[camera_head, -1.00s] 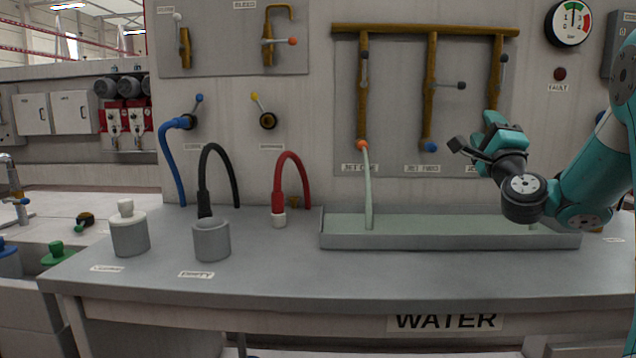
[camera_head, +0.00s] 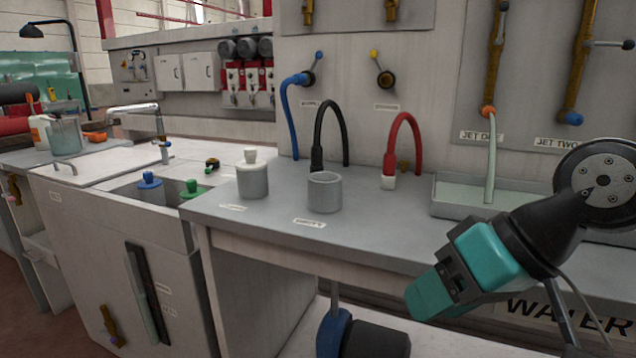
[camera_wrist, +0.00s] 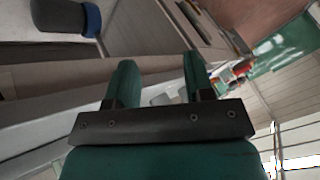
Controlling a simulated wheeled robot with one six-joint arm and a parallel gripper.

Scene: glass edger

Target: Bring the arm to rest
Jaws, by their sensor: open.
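My gripper (camera_head: 432,298) is teal and black, at the lower right of the head view. It points down and to the left, in front of the grey bench's front edge as seen there. In the wrist view my gripper (camera_wrist: 159,62) shows two teal fingers spread apart with nothing between them. My arm's black wrist joint is at the right edge of the head view and hides part of the bench and the trough.
The grey bench (camera_head: 275,226) carries a lidded pot (camera_head: 252,180), an open grey cup (camera_head: 324,194) and a trough (camera_head: 458,209). Black (camera_head: 318,135) and red (camera_head: 391,150) hoses rise behind. A blue and black motor-like unit (camera_head: 372,337) is below. A sink cabinet (camera_head: 95,245) stands left.

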